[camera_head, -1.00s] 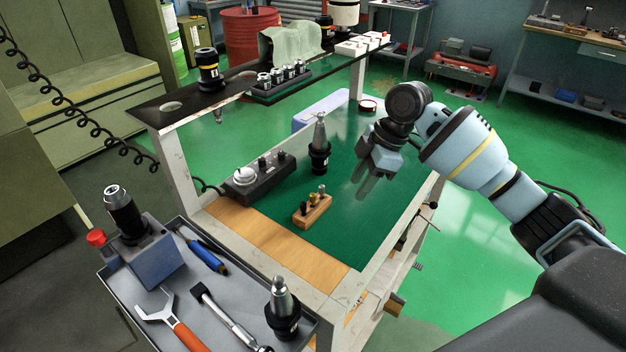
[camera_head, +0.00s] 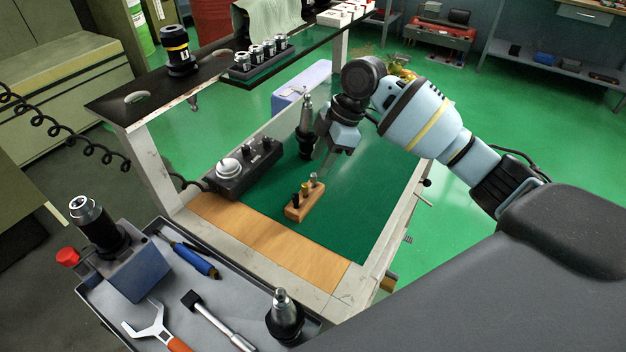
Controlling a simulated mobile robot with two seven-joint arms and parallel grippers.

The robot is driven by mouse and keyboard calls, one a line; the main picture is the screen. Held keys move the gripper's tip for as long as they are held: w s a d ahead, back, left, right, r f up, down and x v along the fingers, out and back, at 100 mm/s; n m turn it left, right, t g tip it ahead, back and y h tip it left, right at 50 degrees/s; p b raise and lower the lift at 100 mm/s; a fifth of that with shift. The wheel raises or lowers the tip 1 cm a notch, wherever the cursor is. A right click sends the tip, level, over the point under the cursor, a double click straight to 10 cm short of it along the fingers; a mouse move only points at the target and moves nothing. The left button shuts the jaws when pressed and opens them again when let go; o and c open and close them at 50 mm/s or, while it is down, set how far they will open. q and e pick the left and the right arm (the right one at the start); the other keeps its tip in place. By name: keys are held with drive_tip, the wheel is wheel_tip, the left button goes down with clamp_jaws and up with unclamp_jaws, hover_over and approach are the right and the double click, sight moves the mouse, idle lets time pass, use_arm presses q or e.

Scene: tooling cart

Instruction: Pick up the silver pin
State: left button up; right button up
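A small wooden block (camera_head: 300,212) stands on the green mat of the bench and holds a row of upright pins. The silver pin (camera_head: 313,179) is at the far right end of the row, beside a brass-coloured pin (camera_head: 304,189) and a black pin (camera_head: 296,199). My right gripper (camera_head: 326,163) points down just above and behind the silver pin. Its fingers look apart with nothing between them. Whether they touch the pin is hard to tell; they appear clear of it. My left gripper is not in view.
A tall black and silver tool holder (camera_head: 305,125) stands close to the left of my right gripper. A grey box with knobs (camera_head: 243,167) is left of the block. A shelf (camera_head: 213,82) spans above the bench's back. A tool tray (camera_head: 170,285) is in front.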

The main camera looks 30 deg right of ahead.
sight(314, 184)
drive_tip(key=shift+d+x, duration=0.15)
drive_tip(key=shift+x, duration=1.1)
drive_tip(key=shift+d+x, duration=0.2)
drive_tip(key=shift+x, duration=1.05)
drive_tip(key=shift+f, duration=0.15)
clamp_jaws()
